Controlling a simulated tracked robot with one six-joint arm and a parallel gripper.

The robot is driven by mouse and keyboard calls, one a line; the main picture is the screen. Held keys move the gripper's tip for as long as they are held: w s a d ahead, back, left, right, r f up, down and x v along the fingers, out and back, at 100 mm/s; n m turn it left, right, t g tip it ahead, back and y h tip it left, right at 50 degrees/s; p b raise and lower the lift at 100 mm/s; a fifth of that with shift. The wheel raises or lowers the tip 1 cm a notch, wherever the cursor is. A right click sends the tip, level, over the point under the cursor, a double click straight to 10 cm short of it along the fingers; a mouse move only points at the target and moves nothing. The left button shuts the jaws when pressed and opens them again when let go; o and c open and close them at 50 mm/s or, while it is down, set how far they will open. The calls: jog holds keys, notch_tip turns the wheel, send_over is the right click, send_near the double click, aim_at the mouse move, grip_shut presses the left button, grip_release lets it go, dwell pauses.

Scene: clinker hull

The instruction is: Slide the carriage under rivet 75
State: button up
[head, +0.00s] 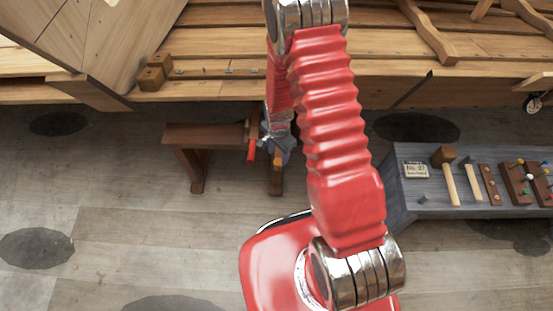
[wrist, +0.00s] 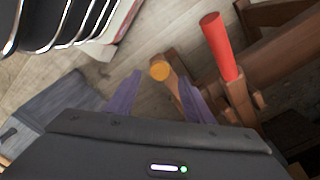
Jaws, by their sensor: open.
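My gripper (head: 281,148) is beside the right end of a low wooden bench (head: 207,133), below the hull in the head view. In the wrist view my gripper (wrist: 161,80) has two purple fingers, open and spread apart. A wooden handle with an orange end (wrist: 159,70) shows between the fingers; I cannot tell whether they touch it. A red handle (wrist: 219,45) on a wooden block stands right of the fingers; it also shows in the head view (head: 251,150). I cannot tell which part is the carriage. Small rivets (head: 228,70) dot the plank; no number 75 is readable.
The clinker hull (head: 410,88) spans the top. Two wooden blocks (head: 152,76) sit on its plank at left. A grey bench (head: 425,200) at right carries a mallet (head: 449,175), a sign and small tools. The floor at lower left is clear, with dark patches.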

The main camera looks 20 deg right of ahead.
aim_at(278, 161)
jog(key=shift+f, duration=2.25)
jog(key=shift+c, duration=0.3)
jog(key=shift+w, duration=0.1)
grip_shut()
